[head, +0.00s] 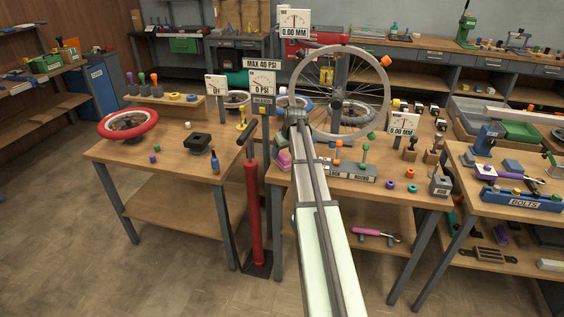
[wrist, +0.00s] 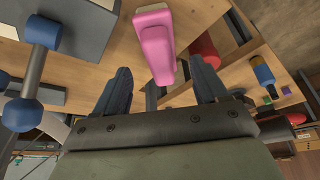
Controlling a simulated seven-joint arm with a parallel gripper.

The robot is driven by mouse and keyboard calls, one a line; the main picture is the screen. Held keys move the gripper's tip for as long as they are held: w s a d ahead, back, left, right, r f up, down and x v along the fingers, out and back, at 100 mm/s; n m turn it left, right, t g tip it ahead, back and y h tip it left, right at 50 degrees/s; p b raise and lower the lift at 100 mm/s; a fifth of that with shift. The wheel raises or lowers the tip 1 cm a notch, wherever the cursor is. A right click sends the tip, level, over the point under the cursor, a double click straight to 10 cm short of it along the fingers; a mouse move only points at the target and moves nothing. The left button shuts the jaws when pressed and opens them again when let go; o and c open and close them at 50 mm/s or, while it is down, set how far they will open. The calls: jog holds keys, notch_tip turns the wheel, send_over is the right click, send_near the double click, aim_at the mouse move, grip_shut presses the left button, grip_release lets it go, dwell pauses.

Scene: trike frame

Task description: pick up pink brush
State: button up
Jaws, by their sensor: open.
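A pink block-shaped thing with a whitish end, which looks like the pink brush (wrist: 155,45), lies on the wooden tabletop in the wrist view. In the head view the pink brush (head: 283,159) shows near the left edge of the middle bench, just left of my arm. My gripper (wrist: 161,78) is open. Its fingers point toward the brush, one on each side of its near end in the picture, with nothing held. In the head view my gripper (head: 295,117) is above the bench, its fingers mostly hidden. I cannot tell the gap between brush and fingers.
A red floor pump (head: 253,205) stands in the gap left of the bench. A spoked wheel (head: 347,93) stands behind my gripper. A blue-ended rod (wrist: 32,75) and a grey block (wrist: 75,28) sit left of the brush. A pink-handled tool (head: 372,233) lies on the lower shelf.

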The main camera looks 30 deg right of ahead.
aim_at(282, 154)
jog(key=shift+x, duration=2.3)
jog(key=shift+a, duration=0.1)
jog(key=shift+c, duration=0.4)
jog(key=c, duration=1.2)
jog(key=shift+o, duration=0.2)
notch_tip(282, 154, up, 10)
